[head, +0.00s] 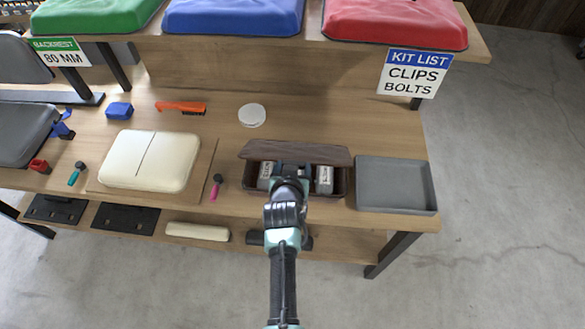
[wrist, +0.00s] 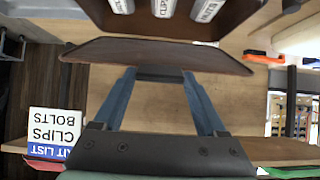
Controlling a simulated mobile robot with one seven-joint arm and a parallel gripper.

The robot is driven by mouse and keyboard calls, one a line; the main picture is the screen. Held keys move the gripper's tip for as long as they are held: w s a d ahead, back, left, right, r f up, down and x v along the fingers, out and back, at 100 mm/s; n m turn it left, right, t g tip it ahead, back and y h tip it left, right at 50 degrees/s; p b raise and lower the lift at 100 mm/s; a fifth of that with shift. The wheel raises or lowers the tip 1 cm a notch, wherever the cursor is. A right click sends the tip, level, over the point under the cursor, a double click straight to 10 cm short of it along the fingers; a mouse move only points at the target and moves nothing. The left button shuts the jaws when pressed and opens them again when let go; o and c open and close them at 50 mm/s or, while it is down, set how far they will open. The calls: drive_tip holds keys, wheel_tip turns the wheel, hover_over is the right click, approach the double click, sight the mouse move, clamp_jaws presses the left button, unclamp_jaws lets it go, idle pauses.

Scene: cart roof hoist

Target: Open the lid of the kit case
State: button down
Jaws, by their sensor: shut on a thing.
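The kit case (head: 345,184) is a dark brown box on the workbench, and its interior shows with pale labelled containers (head: 324,180) inside. Its brown lid (head: 297,152) is raised along the far side of the case. In the wrist view the lid (wrist: 150,53) shows as a narrow tilted panel beside the case (wrist: 235,22). My gripper (wrist: 160,74) has its two blue fingers closed on a dark handle at the lid. In the head view my gripper (head: 290,170) is over the case and hides its middle.
A grey tray (head: 395,186) stands right of the case. A pink-handled tool (head: 215,187) and a cream cushion (head: 150,160) lie to the left. A white disc (head: 252,115) lies behind. A shelf with coloured pads and a kit list sign (head: 413,73) stands at the back.

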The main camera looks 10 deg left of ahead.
drive_tip(key=shift+w+r+p, duration=0.4)
drive_tip(key=shift+w+r, duration=0.65)
drive_tip(key=shift+r, duration=0.25)
unclamp_jaws()
drive_tip(key=shift+f, duration=0.1)
drive_tip(key=shift+s, duration=0.15)
drive_tip(key=shift+f, duration=0.1)
drive_tip(key=shift+s, duration=0.1)
drive_tip(key=shift+s, duration=0.2)
drive_tip(key=b+v, duration=0.1)
drive_tip(key=v, duration=1.1)
drive_tip(key=shift+r, duration=0.25)
drive_tip(key=shift+s, duration=0.15)
